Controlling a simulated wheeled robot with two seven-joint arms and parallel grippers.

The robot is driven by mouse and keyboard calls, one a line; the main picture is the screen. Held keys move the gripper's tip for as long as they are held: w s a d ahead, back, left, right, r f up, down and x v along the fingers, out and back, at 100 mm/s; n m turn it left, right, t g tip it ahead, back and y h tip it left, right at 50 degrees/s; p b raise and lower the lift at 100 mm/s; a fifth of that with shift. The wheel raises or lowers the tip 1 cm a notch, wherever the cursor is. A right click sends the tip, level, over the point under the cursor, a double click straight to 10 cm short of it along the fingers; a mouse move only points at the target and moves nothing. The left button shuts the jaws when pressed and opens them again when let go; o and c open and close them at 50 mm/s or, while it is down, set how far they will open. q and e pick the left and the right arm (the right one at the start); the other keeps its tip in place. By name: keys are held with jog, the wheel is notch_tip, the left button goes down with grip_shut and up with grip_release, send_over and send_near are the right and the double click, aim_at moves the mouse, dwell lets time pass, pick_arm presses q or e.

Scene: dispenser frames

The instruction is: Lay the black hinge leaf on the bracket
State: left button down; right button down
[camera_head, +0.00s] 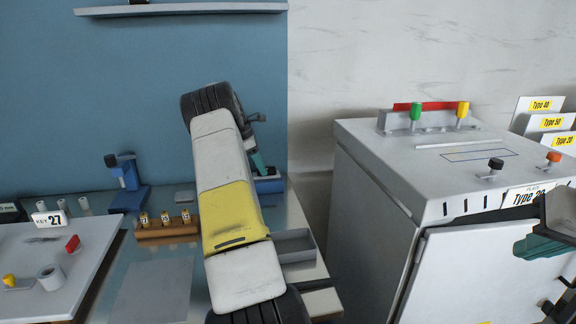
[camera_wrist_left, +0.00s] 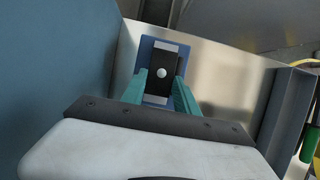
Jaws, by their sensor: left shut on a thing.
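The black hinge leaf (camera_wrist_left: 159,88) is a dark plate with a pale round spot, held between the teal fingers of my left gripper (camera_wrist_left: 161,93). The blue bracket (camera_wrist_left: 171,44) lies behind and around it in the left wrist view. I cannot tell whether leaf and bracket touch. In the head view my left gripper (camera_head: 258,164) points down at the blue bracket (camera_head: 270,186) at the back of the bench, and the leaf is hidden there. My right gripper (camera_head: 546,246) is partly cut off at the right edge, its jaw state unclear.
A grey open tray (camera_head: 294,246) stands in front of the bracket. A wooden block with several yellow-labelled pieces (camera_head: 167,228) and a blue stand (camera_head: 127,188) are to the left. A large white cabinet (camera_head: 375,220) rises to the right. The blue wall (camera_head: 150,80) is close behind.

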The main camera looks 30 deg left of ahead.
pick_arm(q)
jog(key=shift+f, duration=0.1)
jog(key=c, duration=0.9)
grip_release()
